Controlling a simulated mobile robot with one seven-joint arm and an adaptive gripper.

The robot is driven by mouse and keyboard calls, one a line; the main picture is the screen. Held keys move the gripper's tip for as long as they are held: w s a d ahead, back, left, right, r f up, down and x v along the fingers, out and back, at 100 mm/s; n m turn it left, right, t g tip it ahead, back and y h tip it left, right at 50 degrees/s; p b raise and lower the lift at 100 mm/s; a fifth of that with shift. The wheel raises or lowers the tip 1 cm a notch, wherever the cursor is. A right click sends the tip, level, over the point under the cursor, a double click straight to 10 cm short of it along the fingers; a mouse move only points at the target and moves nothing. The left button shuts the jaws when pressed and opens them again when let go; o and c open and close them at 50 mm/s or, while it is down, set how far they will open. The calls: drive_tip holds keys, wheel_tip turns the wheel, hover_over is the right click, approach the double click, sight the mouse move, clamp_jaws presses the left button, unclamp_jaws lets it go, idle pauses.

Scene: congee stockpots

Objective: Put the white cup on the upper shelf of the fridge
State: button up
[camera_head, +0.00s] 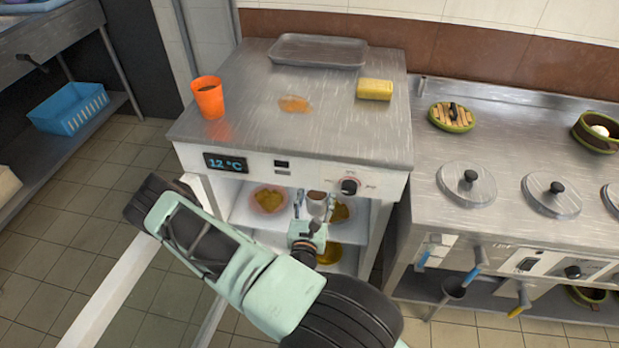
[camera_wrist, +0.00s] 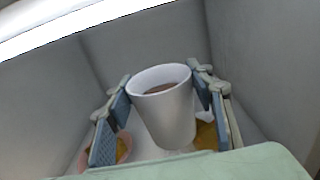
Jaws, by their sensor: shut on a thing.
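The white cup (camera_wrist: 168,120) holds a brown liquid and is upright or nearly so in the wrist view. My gripper (camera_wrist: 160,103) is shut on it, with a finger pad on each side. In the head view the cup (camera_head: 316,203) is in my gripper (camera_head: 314,212) at the front of the fridge (camera_head: 290,165), at the level of its upper shelf (camera_head: 243,208). I cannot tell whether the cup's base touches the shelf.
On the upper shelf, a plate of yellow food (camera_head: 269,198) is left of the cup and another (camera_head: 340,212) is right. A yellow item (camera_head: 327,254) sits lower.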

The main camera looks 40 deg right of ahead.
drive_tip(key=shift+w+d, duration=0.35)
drive_tip(key=shift+d, duration=0.05)
drive_tip(key=shift+w+d+f+b, duration=0.8)
drive_tip(key=shift+w+f+b, duration=0.1)
drive_tip(key=shift+w+f, duration=1.25)
drive_tip(key=shift+w+d+f+b, duration=0.8)
drive_tip(key=shift+w+f+b, duration=0.15)
drive_tip(key=shift+w+f, duration=1.25)
drive_tip(key=shift+w+d+f+b, duration=0.8)
drive_tip(key=shift+w+f+b, duration=0.1)
drive_tip(key=shift+w+f, duration=1.25)
drive_tip(key=shift+f, duration=0.1)
drive_tip(key=o, duration=1.3)
